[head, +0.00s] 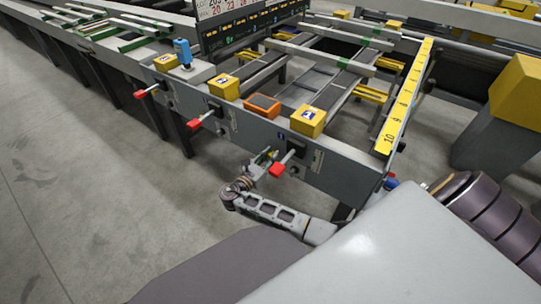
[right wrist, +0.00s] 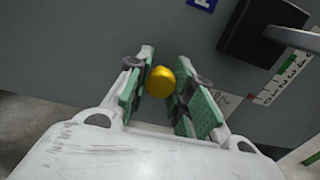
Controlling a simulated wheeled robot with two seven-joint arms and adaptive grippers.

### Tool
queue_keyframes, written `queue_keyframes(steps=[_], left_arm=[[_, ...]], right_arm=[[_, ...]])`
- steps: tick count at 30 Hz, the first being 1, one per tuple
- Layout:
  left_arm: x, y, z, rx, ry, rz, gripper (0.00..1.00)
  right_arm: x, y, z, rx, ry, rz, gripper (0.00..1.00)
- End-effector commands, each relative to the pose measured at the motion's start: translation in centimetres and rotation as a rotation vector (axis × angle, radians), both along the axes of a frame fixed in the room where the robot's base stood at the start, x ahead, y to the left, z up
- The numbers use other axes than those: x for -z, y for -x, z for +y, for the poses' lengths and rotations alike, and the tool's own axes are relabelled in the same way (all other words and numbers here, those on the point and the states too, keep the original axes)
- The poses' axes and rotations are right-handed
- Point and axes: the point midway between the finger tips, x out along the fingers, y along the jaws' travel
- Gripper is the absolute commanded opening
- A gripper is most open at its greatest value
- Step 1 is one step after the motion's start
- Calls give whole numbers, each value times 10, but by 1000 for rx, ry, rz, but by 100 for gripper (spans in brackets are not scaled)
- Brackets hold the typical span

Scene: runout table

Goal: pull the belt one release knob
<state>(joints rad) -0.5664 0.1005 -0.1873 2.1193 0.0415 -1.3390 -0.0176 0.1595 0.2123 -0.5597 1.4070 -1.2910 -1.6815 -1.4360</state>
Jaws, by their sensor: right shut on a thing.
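A round yellow knob (right wrist: 161,81) sticks out from the grey side panel (right wrist: 75,50) in the right wrist view. My right gripper (right wrist: 160,90) has its green-padded fingers on either side of the knob and is shut on it. In the head view my right gripper (head: 264,158) is at the front panel, just left of the nearest red-handled lever (head: 281,164). The knob is too small and covered to make out clearly there. My left gripper is not in view.
The black lever mount (right wrist: 262,30) and its grey lever (right wrist: 293,38) are close to the right of the gripper. More red-handled levers (head: 198,122) line the panel to the left. Yellow boxes (head: 307,122) and an orange-topped box (head: 262,106) sit above. Open floor (head: 90,220) lies left.

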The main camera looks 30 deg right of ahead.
Motion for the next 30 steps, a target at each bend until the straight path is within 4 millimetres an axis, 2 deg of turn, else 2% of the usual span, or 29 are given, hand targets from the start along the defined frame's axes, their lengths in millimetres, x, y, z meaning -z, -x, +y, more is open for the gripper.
queue_keyframes(steps=[6,7,12,23,30], left_arm=[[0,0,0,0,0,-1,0],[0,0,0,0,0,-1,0],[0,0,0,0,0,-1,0],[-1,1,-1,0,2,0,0],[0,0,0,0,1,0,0]], right_arm=[[1,1,4,-3,-3,1,0],[1,1,4,-3,-3,1,27],[1,1,3,-2,-3,1,47],[1,1,3,-2,-2,1,47],[2,7,16,-1,-3,2,47]])
